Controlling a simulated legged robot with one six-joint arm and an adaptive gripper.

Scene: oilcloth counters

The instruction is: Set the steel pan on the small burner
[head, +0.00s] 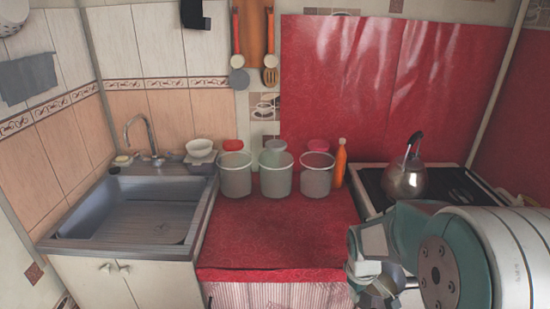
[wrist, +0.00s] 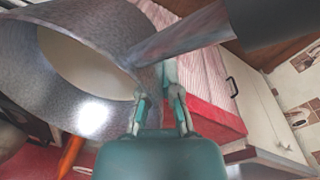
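The steel pan (wrist: 100,35) fills the upper left of the wrist view, with its mouth and pale inside showing. Its handle runs to the upper right and ends in a dark grip (wrist: 275,25). My gripper (wrist: 160,108) has its fingers on either side of the pan's wall near the handle joint and appears closed on it. In the head view, only a little of the pan shows beside my gripper, at the lower right. The black stove (head: 372,184) stands at the right; my arm hides its front part, and I cannot make out the small burner.
A steel kettle (head: 405,180) stands on the stove. Several pots (head: 235,178) and an orange bottle (head: 340,163) stand along the back of the red counter (head: 270,235). The counter's front is clear. A sink (head: 140,212) is at the left.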

